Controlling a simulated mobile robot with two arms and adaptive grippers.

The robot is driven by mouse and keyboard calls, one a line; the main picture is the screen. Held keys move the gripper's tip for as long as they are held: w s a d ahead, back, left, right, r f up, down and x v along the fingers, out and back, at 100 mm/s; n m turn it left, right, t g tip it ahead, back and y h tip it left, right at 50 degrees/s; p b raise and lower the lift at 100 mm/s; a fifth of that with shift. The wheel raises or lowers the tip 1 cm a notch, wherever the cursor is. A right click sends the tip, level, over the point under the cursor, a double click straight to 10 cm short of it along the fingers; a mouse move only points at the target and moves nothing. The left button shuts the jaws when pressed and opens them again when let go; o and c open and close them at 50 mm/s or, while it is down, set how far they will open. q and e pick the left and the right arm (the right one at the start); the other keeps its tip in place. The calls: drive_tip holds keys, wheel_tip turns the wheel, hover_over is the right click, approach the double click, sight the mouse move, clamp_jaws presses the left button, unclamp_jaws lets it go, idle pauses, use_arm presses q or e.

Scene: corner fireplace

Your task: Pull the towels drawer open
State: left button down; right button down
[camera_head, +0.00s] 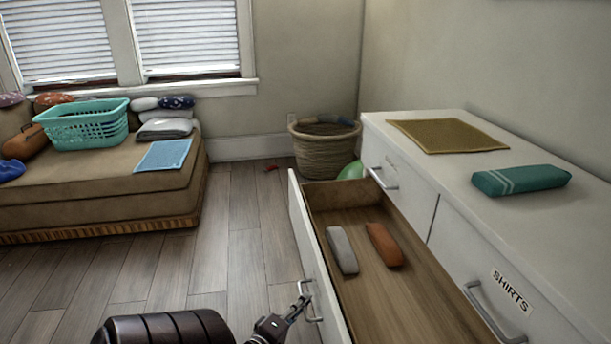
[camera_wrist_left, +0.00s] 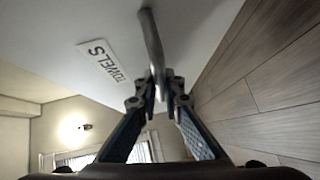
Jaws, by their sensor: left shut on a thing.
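The towels drawer (camera_head: 308,262) is pulled well out of the white dresser. Inside it lie a grey rolled towel (camera_head: 341,250) and an orange-brown rolled towel (camera_head: 384,245), side by side. My left gripper (camera_head: 302,298) is at the outer face of the drawer front, shut on the drawer's handle (camera_head: 313,306). In the left wrist view, the gripper (camera_wrist_left: 159,85) closes on the metal bar handle (camera_wrist_left: 151,40), beside a label reading TOWELS (camera_wrist_left: 101,64). My right gripper is not in view.
The dresser top (camera_head: 440,178) holds a mustard cloth (camera_head: 447,136) and a teal rolled towel (camera_head: 521,180). A shirts drawer (camera_head: 460,262) is shut. A wicker basket (camera_head: 324,150) stands behind the open drawer. A sofa with a turquoise laundry basket (camera_head: 88,128) is at left; wooden floor between is mostly clear.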

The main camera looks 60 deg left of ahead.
use_arm(q)
drive_tip(key=c, duration=2.1)
unclamp_jaws()
drive_tip(key=v, duration=1.2)
